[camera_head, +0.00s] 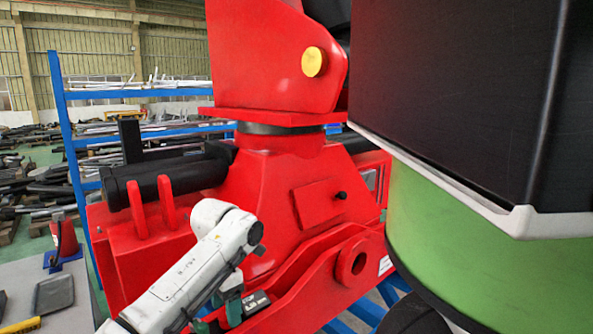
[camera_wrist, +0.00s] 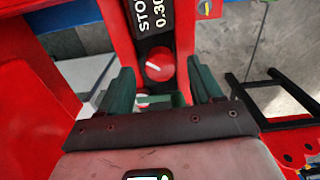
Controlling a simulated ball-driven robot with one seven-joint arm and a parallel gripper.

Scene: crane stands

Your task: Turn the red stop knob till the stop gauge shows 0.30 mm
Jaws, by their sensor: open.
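The red stop knob (camera_wrist: 159,65) is round with a white pointer line and shows in the wrist view, just below a black stop gauge (camera_wrist: 152,20). The gauge's white text lies sideways. It reads "STO" and what looks like "0.30", with its end cut off by the frame's top edge. My gripper (camera_wrist: 161,73) is open, with one dark green finger on each side of the knob and a visible gap to it on both sides. In the head view my gripper (camera_head: 232,303) is low beside the red crane stand, partly hidden by my arm; the knob is not visible there.
The red crane body (camera_head: 290,185) with a yellow-capped pin (camera_head: 314,61) stands close in front. A large green and black body (camera_head: 470,240) fills the right. A blue rack (camera_head: 62,110) stands behind at left. A grey table (camera_head: 75,310) holds small items.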

